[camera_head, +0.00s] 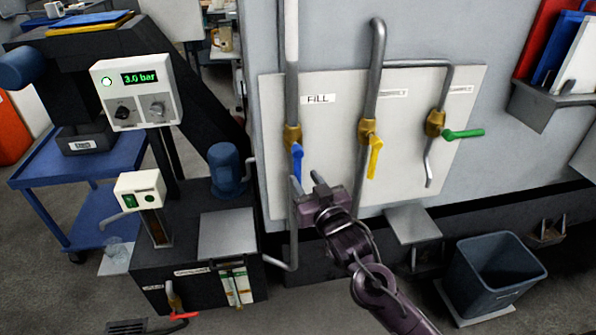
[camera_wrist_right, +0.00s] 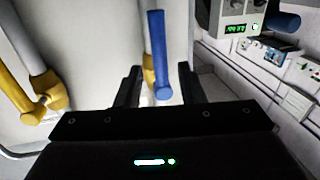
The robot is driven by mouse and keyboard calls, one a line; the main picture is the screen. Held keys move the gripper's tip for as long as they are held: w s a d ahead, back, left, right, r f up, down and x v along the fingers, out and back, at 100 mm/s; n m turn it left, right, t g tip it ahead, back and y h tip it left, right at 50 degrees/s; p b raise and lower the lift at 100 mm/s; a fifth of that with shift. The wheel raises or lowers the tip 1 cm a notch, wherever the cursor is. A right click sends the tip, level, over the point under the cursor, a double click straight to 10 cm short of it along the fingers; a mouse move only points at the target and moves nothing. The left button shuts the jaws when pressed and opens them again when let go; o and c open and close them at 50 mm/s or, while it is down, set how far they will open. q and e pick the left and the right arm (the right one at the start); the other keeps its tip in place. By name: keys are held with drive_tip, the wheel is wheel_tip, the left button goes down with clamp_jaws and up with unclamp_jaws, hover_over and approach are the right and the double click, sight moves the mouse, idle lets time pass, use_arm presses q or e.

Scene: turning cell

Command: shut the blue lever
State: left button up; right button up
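The blue lever (camera_head: 297,165) hangs down from a brass valve (camera_head: 292,135) on the pipe by the FILL label, in line with the pipe. My right gripper (camera_head: 307,181) is open just below the blue lever's lower end in the head view. In the right wrist view the blue lever (camera_wrist_right: 158,50) shows between the two open fingers (camera_wrist_right: 160,84). Whether it touches either finger cannot be told. My left gripper is not in view.
A yellow lever (camera_head: 375,158) points down on the middle pipe, and a green lever (camera_head: 463,134) points right on the third. A control box (camera_head: 136,92) reads 3.0 bar. A red lever (camera_head: 184,315) sits low left. A bin (camera_head: 494,275) stands at lower right.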

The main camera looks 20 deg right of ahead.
sight(299, 172)
drive_tip(key=w, duration=0.5)
drive_tip(key=shift+w+a, duration=0.1)
drive_tip(key=shift+w, duration=0.05)
clamp_jaws()
